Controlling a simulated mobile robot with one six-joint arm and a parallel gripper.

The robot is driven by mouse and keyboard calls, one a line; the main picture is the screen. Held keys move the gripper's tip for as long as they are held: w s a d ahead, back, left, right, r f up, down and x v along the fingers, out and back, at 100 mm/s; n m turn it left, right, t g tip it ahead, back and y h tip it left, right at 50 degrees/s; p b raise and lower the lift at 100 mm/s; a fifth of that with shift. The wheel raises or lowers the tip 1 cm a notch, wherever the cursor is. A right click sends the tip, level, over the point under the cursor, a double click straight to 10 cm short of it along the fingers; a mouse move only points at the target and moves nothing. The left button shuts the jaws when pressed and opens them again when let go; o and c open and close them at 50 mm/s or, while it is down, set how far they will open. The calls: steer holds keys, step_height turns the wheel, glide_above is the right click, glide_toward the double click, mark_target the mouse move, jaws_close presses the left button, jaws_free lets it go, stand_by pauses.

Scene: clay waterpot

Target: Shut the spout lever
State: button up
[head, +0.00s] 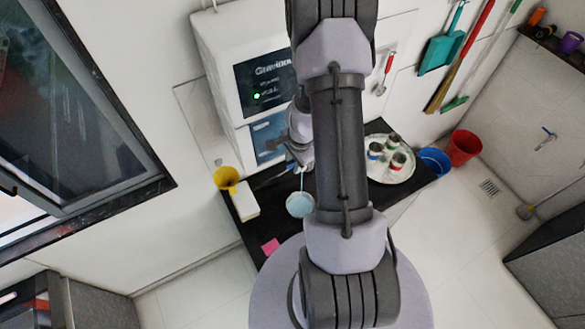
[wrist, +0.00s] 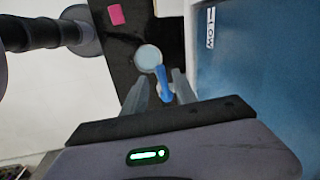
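The water purifier (head: 235,45) is a white wall unit with a dark front panel and a green light. A blue spout lever (wrist: 163,84) shows in the wrist view between the two fingers of my gripper (wrist: 160,92). The fingers are apart, with the lever in the gap; contact cannot be made out. A thin pale blue stream of water (head: 302,181) runs down into a round vessel (head: 300,205) below the purifier. The vessel looks full of pale blue water and also shows in the wrist view (wrist: 148,57). In the head view my arm hides much of the spout and fingers.
The black counter (head: 249,228) holds a white block (head: 245,199), a yellow funnel (head: 227,178), a pink pad (head: 270,246) and a round tray (head: 405,177) with several cups. Blue (head: 435,161) and red (head: 465,147) buckets stand to the right. The purifier's blue panel (wrist: 255,70) is close on the wrist view's right.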

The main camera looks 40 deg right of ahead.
steer(key=shift+f, duration=0.65)
steer(key=shift+w+f, duration=0.15)
steer(key=shift+w, duration=0.25)
steer(key=shift+s, duration=0.15)
jaws_close()
steer(key=shift+w+m, duration=0.35)
steer(key=shift+m, duration=0.45)
jaws_free()
